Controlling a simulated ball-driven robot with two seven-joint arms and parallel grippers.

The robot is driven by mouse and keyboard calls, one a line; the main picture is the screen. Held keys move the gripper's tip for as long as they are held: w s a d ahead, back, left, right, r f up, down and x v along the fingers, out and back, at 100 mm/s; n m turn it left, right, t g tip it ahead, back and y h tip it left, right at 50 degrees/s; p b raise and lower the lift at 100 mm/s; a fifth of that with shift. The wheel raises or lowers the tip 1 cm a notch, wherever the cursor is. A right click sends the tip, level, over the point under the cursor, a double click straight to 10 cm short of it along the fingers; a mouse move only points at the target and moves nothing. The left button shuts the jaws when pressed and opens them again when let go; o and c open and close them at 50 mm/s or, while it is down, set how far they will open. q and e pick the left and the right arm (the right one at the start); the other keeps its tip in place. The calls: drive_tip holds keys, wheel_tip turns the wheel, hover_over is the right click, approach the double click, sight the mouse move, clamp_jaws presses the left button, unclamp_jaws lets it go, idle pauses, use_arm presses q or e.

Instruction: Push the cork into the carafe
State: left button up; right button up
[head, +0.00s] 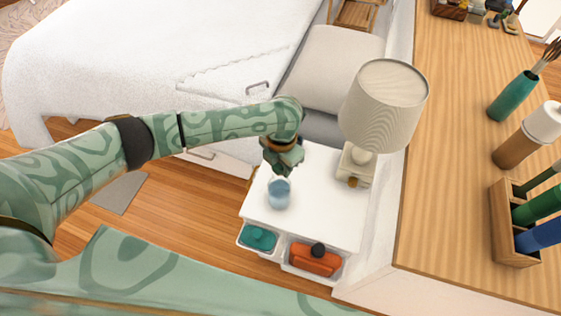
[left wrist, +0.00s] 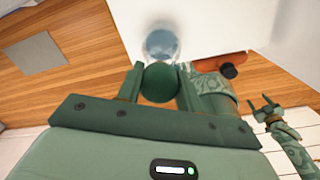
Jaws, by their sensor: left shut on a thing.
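The carafe (head: 279,193) is a clear vessel with bluish contents, upright on the white bedside table (head: 325,212). My left gripper (head: 287,168) is just above and behind it in the head view. In the left wrist view the left gripper (left wrist: 160,88) is shut on a round, dark green piece, which I take for the cork (left wrist: 158,83). The carafe (left wrist: 160,43) shows just beyond the cork there; whether they touch I cannot tell. My right gripper (left wrist: 266,104) appears at the right of the left wrist view, fingers apart and empty, away from the table.
A lamp (head: 385,105) stands on the table, right of the carafe. Below are open bins with a teal item (head: 258,237) and an orange item (head: 314,259). A bed (head: 140,60) lies behind; a wooden counter (head: 450,150) with bottles is at right.

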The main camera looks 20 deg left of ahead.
use_arm(q)
drive_tip(key=shift+f, duration=0.5)
idle(0.8)
drive_tip(key=o, duration=1.5)
drive_tip(key=shift+s, duration=0.1)
drive_tip(key=shift+r+p, duration=0.7)
drive_tip(key=shift+r, duration=0.1)
wheel_tip(320, 180, up, 5)
drive_tip(key=p, duration=0.4)
drive_tip(key=shift+f, duration=0.3)
drive_tip(key=shift+c, duration=0.6)
clamp_jaws()
